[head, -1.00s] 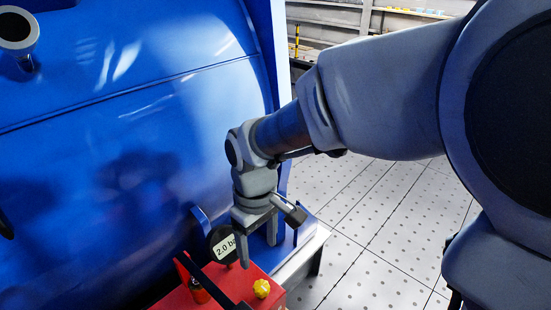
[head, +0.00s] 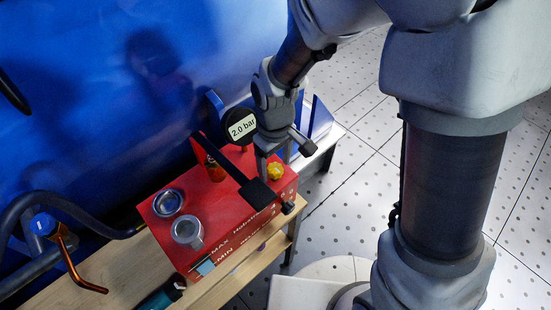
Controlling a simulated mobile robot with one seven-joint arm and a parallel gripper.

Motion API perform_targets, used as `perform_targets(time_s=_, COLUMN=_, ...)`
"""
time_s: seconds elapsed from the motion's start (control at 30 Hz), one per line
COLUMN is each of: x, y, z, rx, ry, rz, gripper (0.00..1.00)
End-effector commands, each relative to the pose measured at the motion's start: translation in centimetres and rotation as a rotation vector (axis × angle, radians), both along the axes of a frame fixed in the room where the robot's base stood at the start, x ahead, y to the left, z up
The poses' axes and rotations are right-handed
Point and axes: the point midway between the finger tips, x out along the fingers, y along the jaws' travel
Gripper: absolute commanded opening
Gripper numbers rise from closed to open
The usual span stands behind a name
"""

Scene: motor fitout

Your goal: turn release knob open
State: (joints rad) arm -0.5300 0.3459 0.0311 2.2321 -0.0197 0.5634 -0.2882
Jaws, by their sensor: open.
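A small yellow lobed knob (head: 275,171), which looks like the release knob, sits on top of the red pump box (head: 228,202) near its right end. My gripper (head: 274,166) points down at the knob with its fingers apart. One finger shows just left of the knob and the other behind it to the right. I cannot tell whether either finger touches it. A round gauge (head: 241,127) reading "2.0 bar" stands beside the gripper, to its left.
A black lever (head: 232,172) slants across the box top, close to the gripper. Two round fittings (head: 187,231) sit at the box's left end. A wooden bench (head: 118,262) carries the box. A large blue housing (head: 110,110) rises behind. An orange-handled tool (head: 75,256) is at lower left.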

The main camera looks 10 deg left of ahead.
Motion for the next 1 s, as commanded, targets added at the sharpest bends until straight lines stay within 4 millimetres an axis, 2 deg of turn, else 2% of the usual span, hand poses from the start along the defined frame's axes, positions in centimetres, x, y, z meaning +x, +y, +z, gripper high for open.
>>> perform_targets(time_s=0.07, x=-0.01, y=-0.01, z=0.02, rx=0.0, ry=0.0, rz=0.0, gripper=0.76)
perform_targets(time_s=0.4, x=-0.01, y=-0.01, z=0.05, rx=0.0, ry=0.0, rz=0.0, gripper=0.15)
perform_targets(time_s=0.5, x=-0.01, y=-0.01, z=0.05, rx=0.0, ry=0.0, rz=0.0, gripper=0.0)
perform_targets(time_s=0.77, x=0.01, y=-0.02, z=0.07, rx=0.0, ry=0.0, rz=0.016, gripper=0.0)
perform_targets(time_s=1.0, x=0.03, y=-0.04, z=0.12, rx=0.0, ry=0.0, rz=0.117, gripper=0.0)
